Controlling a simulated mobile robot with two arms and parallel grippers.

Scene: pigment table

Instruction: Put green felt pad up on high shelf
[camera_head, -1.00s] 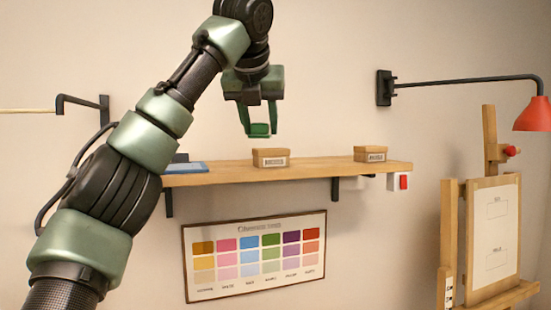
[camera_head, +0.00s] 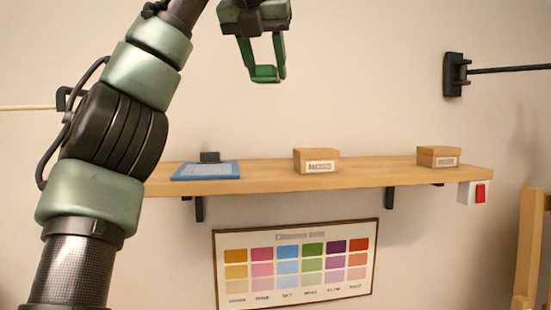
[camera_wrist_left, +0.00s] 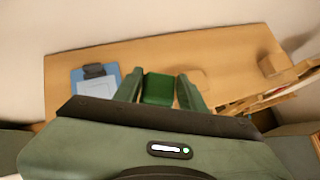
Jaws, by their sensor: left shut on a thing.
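My left gripper (camera_head: 264,72) is shut on the green felt pad (camera_head: 264,75) and holds it in the air, above the wooden shelf (camera_head: 390,181) in the head view. The pad hangs between the fingertips, clear of the shelf top. In the left wrist view the pad (camera_wrist_left: 158,89) shows between the two green fingers, with the shelf (camera_wrist_left: 220,50) behind it. My right gripper is in neither view.
A blue clipboard (camera_head: 205,172) lies on the shelf's left part. A labelled cardboard box (camera_head: 316,161) stands near the middle and another (camera_head: 438,156) near the right end. Bare shelf shows between them. A colour chart (camera_head: 296,265) hangs below.

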